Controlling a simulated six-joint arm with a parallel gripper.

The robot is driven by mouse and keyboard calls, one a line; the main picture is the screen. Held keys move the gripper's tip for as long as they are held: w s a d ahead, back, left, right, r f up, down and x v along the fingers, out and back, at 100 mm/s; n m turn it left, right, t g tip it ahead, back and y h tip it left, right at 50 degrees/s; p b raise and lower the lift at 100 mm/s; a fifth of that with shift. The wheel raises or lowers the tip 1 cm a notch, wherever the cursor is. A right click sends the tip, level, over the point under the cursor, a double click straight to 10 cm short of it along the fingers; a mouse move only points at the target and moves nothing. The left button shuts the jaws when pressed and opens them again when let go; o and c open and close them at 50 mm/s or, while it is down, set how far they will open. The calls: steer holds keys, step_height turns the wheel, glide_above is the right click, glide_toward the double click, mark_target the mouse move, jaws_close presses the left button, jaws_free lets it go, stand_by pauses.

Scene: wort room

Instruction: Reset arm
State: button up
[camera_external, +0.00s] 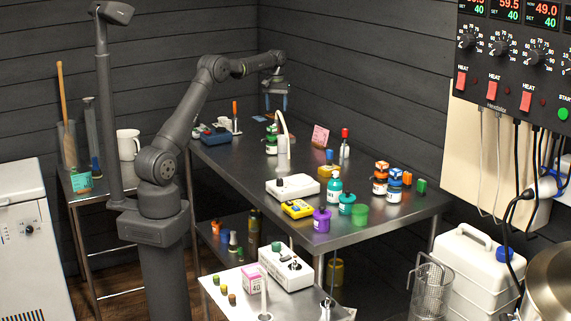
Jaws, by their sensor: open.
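My gripper (276,98) hangs at the end of my outstretched arm, pointing down above the far left part of the dark metal table (245,165). Its fingers are open, and I see nothing held between them. A bottle with a green cap (271,136) stands on the table below and slightly left of the gripper. The gripper appears above and apart from it, though the distance is hard to judge from this view.
A white curved-neck device (283,150) stands near the gripper. The table's front left is clear. Dark walls close the back.

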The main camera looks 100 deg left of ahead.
mark_target(277, 124)
steer(key=shift+r, duration=0.2)
step_height(277, 124, down, 13)
steer(key=shift+r, duration=2.25)
